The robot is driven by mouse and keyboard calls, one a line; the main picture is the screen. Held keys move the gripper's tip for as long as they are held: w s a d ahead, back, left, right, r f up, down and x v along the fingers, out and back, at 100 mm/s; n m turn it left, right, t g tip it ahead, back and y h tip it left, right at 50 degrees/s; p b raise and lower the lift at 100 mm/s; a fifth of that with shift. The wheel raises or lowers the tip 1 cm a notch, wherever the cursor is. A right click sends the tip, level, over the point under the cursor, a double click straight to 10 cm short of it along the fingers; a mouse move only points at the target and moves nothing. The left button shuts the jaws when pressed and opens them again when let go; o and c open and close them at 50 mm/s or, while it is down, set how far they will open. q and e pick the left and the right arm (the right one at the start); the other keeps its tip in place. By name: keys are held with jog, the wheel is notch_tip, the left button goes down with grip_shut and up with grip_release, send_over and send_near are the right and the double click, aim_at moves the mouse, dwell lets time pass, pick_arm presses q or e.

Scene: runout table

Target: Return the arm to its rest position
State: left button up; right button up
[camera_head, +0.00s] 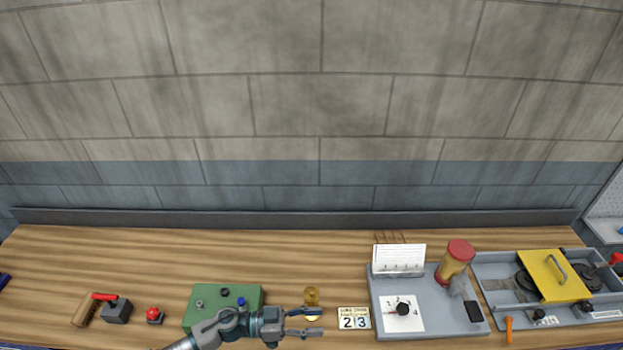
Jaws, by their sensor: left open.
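My left gripper (308,322) shows at the bottom middle of the head view, its arm coming in from the lower left. It is open, with its fingers pointing right and nothing between them. The fingers are just in front of a small brass-coloured round object (312,296) and left of a card reading 2 3 (354,319). The arm passes in front of a green box (197,305) with small knobs and hides part of it. My right gripper is not in view.
On the wooden table (90,255) stand a grey panel (440,325) with a dial (403,309) and a red-yellow canister (455,262). A grey unit with a yellow lid (541,272) is at right. A red-handled block (117,312) and red button (154,315) are at left.

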pick_arm(q)
jog(key=w+r+n+t+y, duration=0.3)
jog(key=w+n+t, duration=0.4)
jog(key=t, duration=0.6)
jog(key=s+a+f+n+y, duration=0.2)
jog(key=a+f+n+y, duration=0.5)
jog(key=a+f+y, duration=0.3)
jog(key=s+a+f+g+y, duration=0.3)
jog(key=s+a+f+g, duration=0.25)
jog(key=s, duration=0.55)
jog(key=s+a+f+g+y, duration=0.2)
jog(key=s+a+f+g, duration=0.2)
jog(key=s+a+f, duration=0.45)
jog(key=s+d+f+g+b, duration=0.1)
jog(key=s+f+b, duration=0.15)
jog(key=f, duration=1.35)
jog(key=s+d+f+g+b, duration=0.1)
jog(key=s+d+f+b, duration=0.15)
jog(key=f, duration=1.35)
jog(key=s+a+f+b, duration=0.2)
jog(key=s+f, duration=0.6)
jog(key=f, duration=0.1)
jog(key=s+a+f+g+b, duration=0.1)
jog(key=s+a+f+b, duration=0.1)
jog(key=s+f, duration=0.6)
jog(key=shift+s+f, duration=0.2)
jog(key=shift+f, duration=0.45)
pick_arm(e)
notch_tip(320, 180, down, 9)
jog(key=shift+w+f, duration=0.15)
